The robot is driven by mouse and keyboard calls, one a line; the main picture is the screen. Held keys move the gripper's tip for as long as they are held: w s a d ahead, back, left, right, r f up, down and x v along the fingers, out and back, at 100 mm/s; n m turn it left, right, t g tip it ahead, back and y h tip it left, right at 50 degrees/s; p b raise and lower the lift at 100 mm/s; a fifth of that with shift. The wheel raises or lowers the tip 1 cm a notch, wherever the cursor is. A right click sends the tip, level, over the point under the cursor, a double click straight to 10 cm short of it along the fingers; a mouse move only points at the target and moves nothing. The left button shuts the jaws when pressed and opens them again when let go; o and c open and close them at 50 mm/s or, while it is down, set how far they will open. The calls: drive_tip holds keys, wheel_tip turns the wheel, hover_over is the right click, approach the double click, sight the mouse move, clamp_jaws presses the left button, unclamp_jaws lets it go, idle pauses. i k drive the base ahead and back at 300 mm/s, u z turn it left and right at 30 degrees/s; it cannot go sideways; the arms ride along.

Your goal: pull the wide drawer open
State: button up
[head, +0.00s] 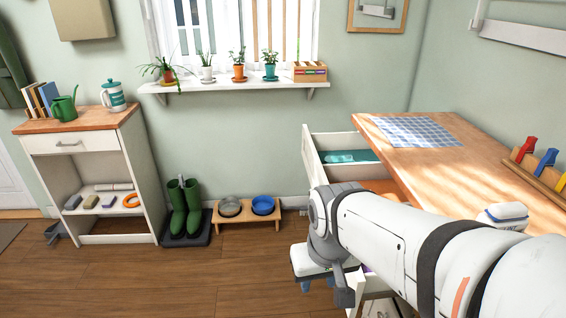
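A white drawer (308,158) stands out from the left side of the wooden-topped unit at the right. Its inside shows, with a teal item (348,156) in it. The near part of this drawer and its handle are hidden behind my arm, and I cannot tell how far out it is. My gripper (318,285) is low in front of the unit, below and nearer than the visible drawer part. Its small blue tips point down, and I cannot see whether they touch anything. A second, narrower drawer (72,142) with a grey handle is closed in the left cabinet.
The wooden top (440,165) bears a blue checked cloth (418,131). Green boots (185,205) on a dark tray and a bowl stand (247,218) are along the back wall. The wooden floor (200,280) is clear at the front left.

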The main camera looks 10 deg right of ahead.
sight(367, 171)
drive_tip(key=z, duration=1.35)
drive_tip(key=k, duration=1.05)
drive_tip(key=u, duration=1)
drive_tip(key=i, duration=1.65)
drive_tip(key=u, duration=0.05)
